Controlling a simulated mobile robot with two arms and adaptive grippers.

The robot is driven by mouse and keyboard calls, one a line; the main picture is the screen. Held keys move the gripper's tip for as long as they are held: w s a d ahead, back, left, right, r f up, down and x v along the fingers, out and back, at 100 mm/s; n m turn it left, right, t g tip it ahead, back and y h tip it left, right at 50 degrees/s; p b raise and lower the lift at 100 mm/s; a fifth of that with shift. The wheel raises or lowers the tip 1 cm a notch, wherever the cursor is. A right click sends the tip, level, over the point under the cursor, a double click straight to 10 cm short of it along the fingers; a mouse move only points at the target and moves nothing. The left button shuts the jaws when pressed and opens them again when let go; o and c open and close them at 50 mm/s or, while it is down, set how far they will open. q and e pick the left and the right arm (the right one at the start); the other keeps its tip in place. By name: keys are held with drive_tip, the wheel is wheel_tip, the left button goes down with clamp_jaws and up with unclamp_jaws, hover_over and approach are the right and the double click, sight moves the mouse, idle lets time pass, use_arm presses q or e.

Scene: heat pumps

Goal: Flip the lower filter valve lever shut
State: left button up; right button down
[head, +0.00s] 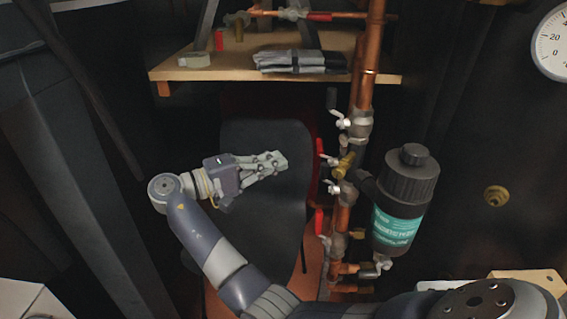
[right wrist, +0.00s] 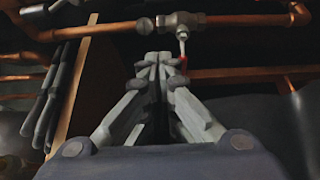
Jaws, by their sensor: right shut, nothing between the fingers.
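The black filter (head: 405,185) with a teal label hangs at the right of a vertical copper pipe (head: 367,75). A red lever (head: 319,221) stands upright beside the lower valve (head: 338,243) on this pipe. My right gripper (head: 282,160) is shut and empty, left of the pipe and higher than that red lever, apart from it. In the right wrist view its closed fingers (right wrist: 160,60) point at a pipe with a valve (right wrist: 180,20). A thin lever with a red part there is partly hidden behind a finger; I cannot tell which lever it is. My left gripper is not in view.
Another red lever (head: 320,147) and a black-handled lever (head: 331,99) sit higher on the pipe. A wooden shelf (head: 205,73) with dark folded cloth (head: 300,60) is above. A dark chair (head: 265,135) stands behind my right gripper. A gauge (head: 551,45) is at upper right.

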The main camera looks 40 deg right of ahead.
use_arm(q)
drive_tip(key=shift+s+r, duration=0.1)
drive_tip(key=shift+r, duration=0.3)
use_arm(e)
drive_tip(key=s+d, duration=0.5)
drive_tip(key=d, duration=0.1)
drive_tip(key=shift+d, duration=0.2)
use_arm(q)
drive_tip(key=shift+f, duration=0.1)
use_arm(e)
drive_tip(key=shift+f, duration=0.1)
